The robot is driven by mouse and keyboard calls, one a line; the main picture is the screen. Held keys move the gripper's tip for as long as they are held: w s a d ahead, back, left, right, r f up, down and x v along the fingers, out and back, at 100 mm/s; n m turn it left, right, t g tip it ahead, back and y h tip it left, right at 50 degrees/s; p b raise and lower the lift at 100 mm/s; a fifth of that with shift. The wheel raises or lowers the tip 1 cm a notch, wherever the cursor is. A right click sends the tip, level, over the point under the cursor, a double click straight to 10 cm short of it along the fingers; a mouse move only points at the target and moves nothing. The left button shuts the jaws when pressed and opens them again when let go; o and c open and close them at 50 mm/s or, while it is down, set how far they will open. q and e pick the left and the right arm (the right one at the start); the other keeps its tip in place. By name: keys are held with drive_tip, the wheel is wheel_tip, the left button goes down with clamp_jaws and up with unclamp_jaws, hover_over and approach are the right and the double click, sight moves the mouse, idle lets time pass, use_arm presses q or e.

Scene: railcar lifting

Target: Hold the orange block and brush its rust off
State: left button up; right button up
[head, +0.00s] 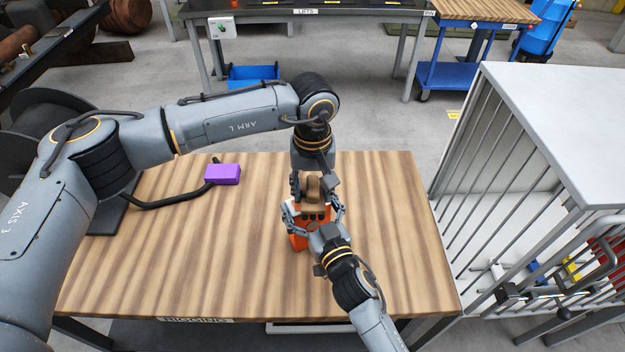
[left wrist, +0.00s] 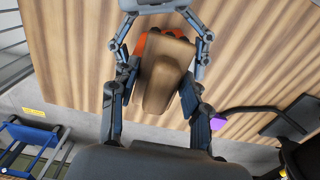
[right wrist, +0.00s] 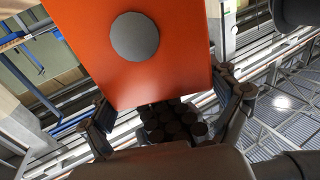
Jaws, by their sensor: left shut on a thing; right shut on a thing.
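The orange block (head: 299,241) is over the wooden table, between the fingers of my right gripper (head: 313,213). In the right wrist view its orange face (right wrist: 185,50) carries a grey disc. My left gripper (head: 314,187) is shut on a brown brush (head: 313,196), whose wooden body also shows in the left wrist view (left wrist: 162,80). The brush's dark round tufts (right wrist: 172,122) show close to the block in the right wrist view. I cannot tell whether they touch it. No rust can be made out on the visible faces.
A purple box (head: 223,174) with a dark cable lies left on the wooden table (head: 390,230). A barred cage (head: 490,190) with a white top stands close at the right. A lifts bench (head: 300,13) is at the back. The table's right part is clear.

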sight(304, 182)
use_arm(q)
drive_tip(key=shift+f, duration=0.75)
drive_tip(key=shift+w+a+f, duration=0.1)
drive_tip(key=shift+w+f, duration=0.05)
drive_tip(key=shift+w, duration=0.15)
drive_tip(key=shift+c, duration=0.4)
drive_tip(key=shift+w+a+f, duration=0.1)
drive_tip(key=shift+w+a, duration=0.25)
drive_tip(key=shift+w, duration=0.4)
drive_tip(key=shift+w+a+f, duration=0.1)
drive_tip(key=shift+w+a, duration=0.2)
drive_tip(key=shift+w, duration=0.45)
drive_tip(key=shift+s+d, duration=0.25)
drive_tip(key=shift+s, duration=0.35)
drive_tip(key=shift+s+d, duration=0.25)
drive_tip(key=shift+s, duration=0.4)
drive_tip(key=shift+s+d, duration=0.25)
drive_tip(key=shift+s, duration=0.35)
drive_tip(key=shift+a, duration=0.3)
drive_tip(key=w, duration=0.1)
drive_tip(key=w+a, duration=0.1)
drive_tip(key=w, duration=0.1)
drive_tip(key=shift+a, duration=0.1)
drive_tip(key=shift+s+d, duration=0.3)
drive_tip(key=shift+s, duration=0.45)
drive_tip(key=shift+s+d, duration=0.3)
drive_tip(key=shift+s, duration=0.4)
drive_tip(key=shift+s+r, duration=0.1)
drive_tip(key=shift+r, duration=4.2)
